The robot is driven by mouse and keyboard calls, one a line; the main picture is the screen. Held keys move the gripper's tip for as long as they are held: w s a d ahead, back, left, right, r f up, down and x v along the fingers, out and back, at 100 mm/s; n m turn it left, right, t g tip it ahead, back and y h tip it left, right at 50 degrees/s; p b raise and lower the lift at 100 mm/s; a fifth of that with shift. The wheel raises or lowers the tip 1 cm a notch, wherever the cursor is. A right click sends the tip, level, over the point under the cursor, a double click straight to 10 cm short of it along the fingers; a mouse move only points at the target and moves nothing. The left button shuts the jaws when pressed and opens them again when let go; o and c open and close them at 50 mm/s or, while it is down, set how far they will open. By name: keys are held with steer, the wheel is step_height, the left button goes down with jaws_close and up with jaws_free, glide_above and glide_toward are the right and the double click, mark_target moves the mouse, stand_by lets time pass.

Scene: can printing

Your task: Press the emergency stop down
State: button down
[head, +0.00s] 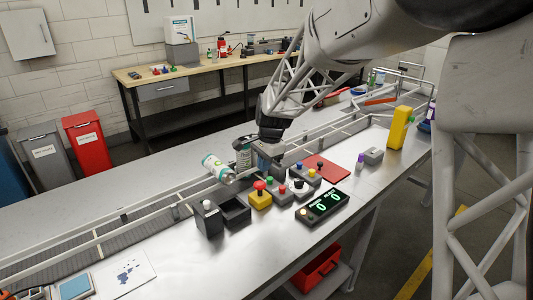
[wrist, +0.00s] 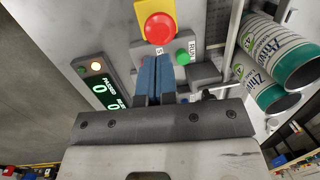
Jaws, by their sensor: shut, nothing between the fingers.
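The emergency stop (wrist: 159,27) is a red mushroom button on a yellow housing, at the top of the wrist view. In the head view, the emergency stop (head: 260,196) stands on the metal table among other controls. My gripper (wrist: 157,60) is shut and empty, its blue fingers side by side and pointing toward the button. In the wrist view the fingertips appear just below the red button, near the green RUN button (wrist: 183,59). I cannot tell whether they touch anything. In the head view my gripper (head: 272,160) is above and behind the control row, its fingertips partly hidden.
Two white and green cans (wrist: 285,55) are close on the right in the wrist view; one appears tilted in the head view (head: 215,167). A black counter display (head: 322,207) is in front. A grey box (head: 208,218) is left.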

mark_target(262, 184)
steer(key=shift+a+f, duration=0.2)
steer(key=shift+f, duration=1.1)
steer(key=shift+a+f, duration=0.2)
steer(key=shift+f, duration=1.1)
steer(key=shift+f, duration=1.15)
step_height(262, 184, up, 15)
steer(key=d, duration=0.2)
steer(key=shift+f, duration=0.2)
steer(key=shift+d, duration=0.15)
